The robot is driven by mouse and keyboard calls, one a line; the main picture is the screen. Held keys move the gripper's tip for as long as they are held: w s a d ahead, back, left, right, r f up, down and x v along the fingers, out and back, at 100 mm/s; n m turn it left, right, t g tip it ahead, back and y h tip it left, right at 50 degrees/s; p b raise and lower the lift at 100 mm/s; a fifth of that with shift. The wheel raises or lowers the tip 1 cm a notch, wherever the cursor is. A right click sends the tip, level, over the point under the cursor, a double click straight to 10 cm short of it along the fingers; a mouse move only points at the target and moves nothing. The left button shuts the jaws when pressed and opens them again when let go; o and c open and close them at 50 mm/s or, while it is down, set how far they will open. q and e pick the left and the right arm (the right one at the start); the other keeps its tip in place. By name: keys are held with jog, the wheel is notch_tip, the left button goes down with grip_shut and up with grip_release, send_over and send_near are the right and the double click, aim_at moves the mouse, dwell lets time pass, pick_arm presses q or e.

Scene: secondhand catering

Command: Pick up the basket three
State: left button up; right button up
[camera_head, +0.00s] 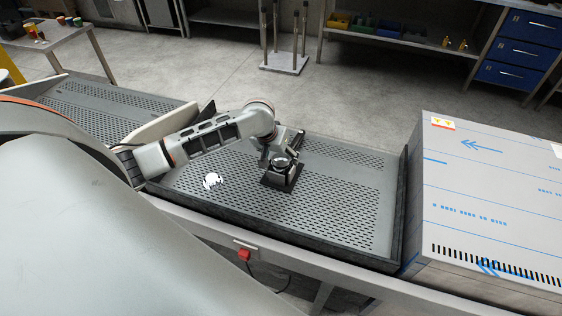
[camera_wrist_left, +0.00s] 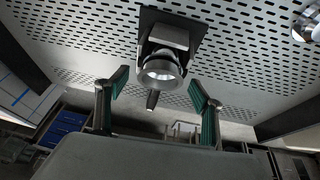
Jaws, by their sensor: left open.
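A round metallic basket-like piece (camera_head: 282,163) with a shiny rim sits on a dark square base (camera_head: 287,184) on the perforated metal tray surface (camera_head: 330,205). It also shows in the left wrist view (camera_wrist_left: 160,68), with a short dark handle-like part below its rim. I cannot read a label saying it is basket three. My left gripper (camera_head: 272,155) is close over this piece. In the left wrist view the two dark green-padded fingers (camera_wrist_left: 158,84) stand wide apart, one on each side of it, with nothing between them held. My right gripper is not in view.
A small shiny white object (camera_head: 211,181) lies on the tray, left of the base. A dark raised wall (camera_head: 402,205) edges the tray on the right, beside a big steel box (camera_head: 490,205). The tray's right half is clear.

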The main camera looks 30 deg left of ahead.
pick_arm(q)
jog(key=c, duration=0.9)
jog(key=shift+c, duration=0.5)
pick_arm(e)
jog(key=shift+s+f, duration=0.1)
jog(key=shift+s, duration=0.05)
pick_arm(q)
jog(key=shift+r, duration=0.2)
jog(key=shift+r, duration=0.2)
notch_tip(320, 180, up, 18)
jog(key=m+t+h+b, duration=0.2)
jog(key=m+h+b, duration=0.1)
jog(key=m+b, duration=0.25)
send_over(278, 161)
notch_tip(278, 161, down, 11)
jog(key=shift+r+m, duration=0.2)
jog(key=shift+m, duration=0.25)
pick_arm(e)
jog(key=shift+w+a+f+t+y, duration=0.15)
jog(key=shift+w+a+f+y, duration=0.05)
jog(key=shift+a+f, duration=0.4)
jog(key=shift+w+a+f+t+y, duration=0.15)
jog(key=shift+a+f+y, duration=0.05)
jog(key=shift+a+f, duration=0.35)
